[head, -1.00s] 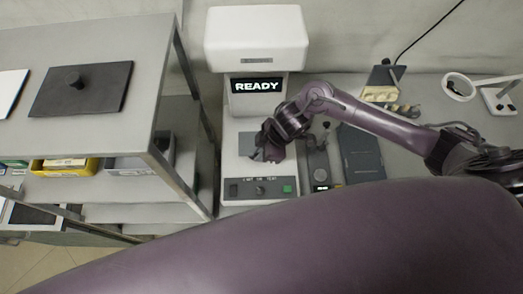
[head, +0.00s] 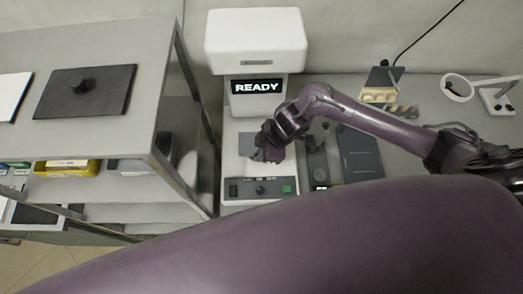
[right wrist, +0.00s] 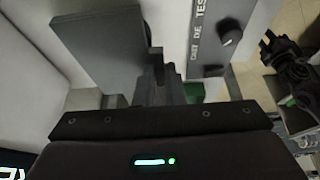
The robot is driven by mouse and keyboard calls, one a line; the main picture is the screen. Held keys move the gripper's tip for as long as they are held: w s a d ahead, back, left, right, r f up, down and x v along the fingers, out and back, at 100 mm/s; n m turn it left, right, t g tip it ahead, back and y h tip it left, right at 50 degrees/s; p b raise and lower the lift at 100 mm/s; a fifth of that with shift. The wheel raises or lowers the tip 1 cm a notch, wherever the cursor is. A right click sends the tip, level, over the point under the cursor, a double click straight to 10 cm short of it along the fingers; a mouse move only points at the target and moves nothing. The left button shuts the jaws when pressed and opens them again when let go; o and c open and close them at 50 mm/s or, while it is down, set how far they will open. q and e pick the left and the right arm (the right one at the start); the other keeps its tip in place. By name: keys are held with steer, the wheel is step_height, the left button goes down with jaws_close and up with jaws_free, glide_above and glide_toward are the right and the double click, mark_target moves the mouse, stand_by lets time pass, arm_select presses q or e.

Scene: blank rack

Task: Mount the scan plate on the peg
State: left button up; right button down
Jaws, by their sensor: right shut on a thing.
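A flat grey plate, seemingly the scan plate (head: 247,144), is over the bed of the white machine (head: 256,42). In the right wrist view the plate (right wrist: 100,42) lies alongside my fingers. My right gripper (head: 268,155) is over the machine's bed, and its fingers (right wrist: 163,75) are shut at the plate's edge; the exact contact is hard to see. I cannot make out a peg under the plate or gripper. A dark jointed hand (right wrist: 292,68), likely my left gripper, shows at the right of the wrist view, its jaws unclear.
The machine's display (head: 257,87) reads READY; its front panel (head: 260,189) has a knob and green button. A rack (head: 150,60) at left carries a dark plate with a knob (head: 82,90). A dark tray (head: 360,155) lies right of the machine, under my arm.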

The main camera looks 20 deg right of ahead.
steer(key=shift+f+b, duration=0.65)
steer(key=shift+f, duration=0.3)
steer(key=c, duration=1.4)
jaws_free()
steer(key=shift+c, duration=0.2)
steer(key=v, duration=0.7)
steer(key=shift+r+b, duration=0.35)
steer(key=shift+b, duration=0.05)
steer(key=shift+s+d, duration=0.1)
steer(key=shift+s, duration=0.1)
